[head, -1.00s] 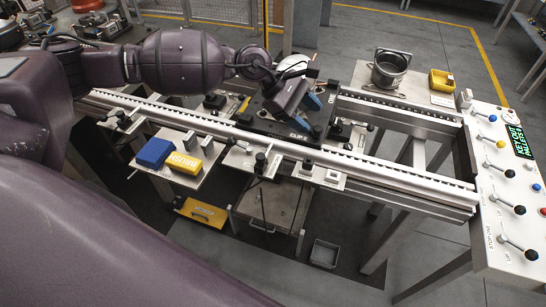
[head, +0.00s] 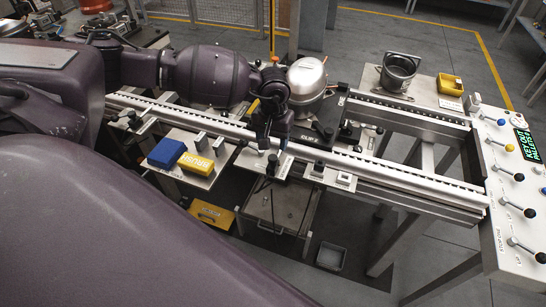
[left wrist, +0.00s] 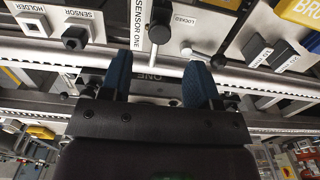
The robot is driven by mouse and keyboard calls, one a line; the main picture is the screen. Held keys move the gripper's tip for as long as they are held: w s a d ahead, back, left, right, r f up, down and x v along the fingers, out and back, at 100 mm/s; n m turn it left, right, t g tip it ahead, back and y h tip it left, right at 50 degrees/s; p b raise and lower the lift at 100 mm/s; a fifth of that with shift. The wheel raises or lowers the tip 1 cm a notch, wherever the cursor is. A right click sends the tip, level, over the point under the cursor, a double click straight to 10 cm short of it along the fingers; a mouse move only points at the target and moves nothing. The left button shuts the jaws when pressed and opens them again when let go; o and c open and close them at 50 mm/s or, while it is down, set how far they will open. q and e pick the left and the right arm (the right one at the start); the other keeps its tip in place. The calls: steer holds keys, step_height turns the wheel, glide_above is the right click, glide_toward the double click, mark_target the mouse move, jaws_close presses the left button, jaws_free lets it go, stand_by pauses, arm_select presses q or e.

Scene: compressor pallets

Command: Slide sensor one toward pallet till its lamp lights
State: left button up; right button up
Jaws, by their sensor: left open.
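Sensor one is a black-knobbed part on a labelled light plate at the near side of the rail; its knob (head: 272,163) shows in the head view. In the left wrist view its knob (left wrist: 160,30) and pale rod stand beside the "SENSOR ONE" label (left wrist: 137,22). The dark pallet (head: 318,138) sits on the conveyor just behind, under a silver compressor (head: 306,78). My left gripper (head: 272,143) points down over the near rail, close to sensor one; its blue fingers (left wrist: 158,82) are apart with nothing held between them. I cannot make out a lit lamp. My right gripper is out of view.
A blue block (head: 166,152) and yellow brush block (head: 196,164) lie on a plate left of the sensor. Small holders (head: 343,180) stand to its right. A lever panel (head: 515,190) with a display is at far right. A pot (head: 397,70) stands beyond the rails.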

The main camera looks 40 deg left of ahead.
mark_target(273, 157)
arm_select(q)
step_height(273, 157, down, 8)
steer(key=shift+r, duration=0.15)
steer(key=shift+c, duration=0.3)
jaws_close()
